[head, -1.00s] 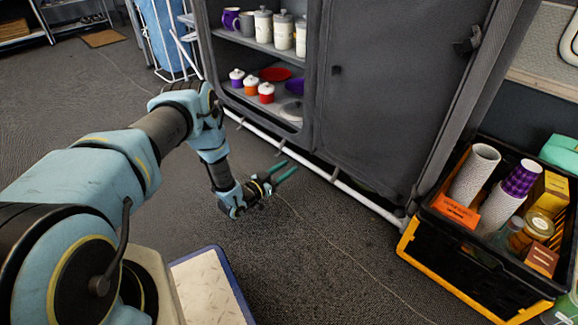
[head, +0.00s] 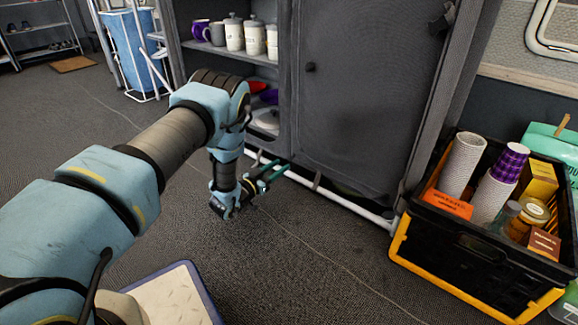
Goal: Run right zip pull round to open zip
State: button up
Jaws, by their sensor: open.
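A dark grey fabric cupboard (head: 350,95) stands ahead. Its right door panel is closed, and a small dark zip pull (head: 310,67) shows at that panel's upper left. The left compartment is open and shows its shelves. My gripper (head: 276,172) is open and empty, low in front of the cupboard near the white bottom rail, with its green fingers pointing right and away from me. It is well below the zip pull and apart from it. My arm hides part of the lower left shelf.
White canisters (head: 234,34) and mugs stand on the upper shelf. A black and yellow crate (head: 470,245) with cups and boxes stands at the right, close to the cupboard's right corner. A blue laundry bag (head: 130,50) is at the left. The middle floor is clear apart from a thin cord.

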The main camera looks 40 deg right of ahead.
aim_at(291, 158)
jog(key=shift+b+x, duration=1.25)
jog(key=shift+x, duration=1.65)
grip_shut()
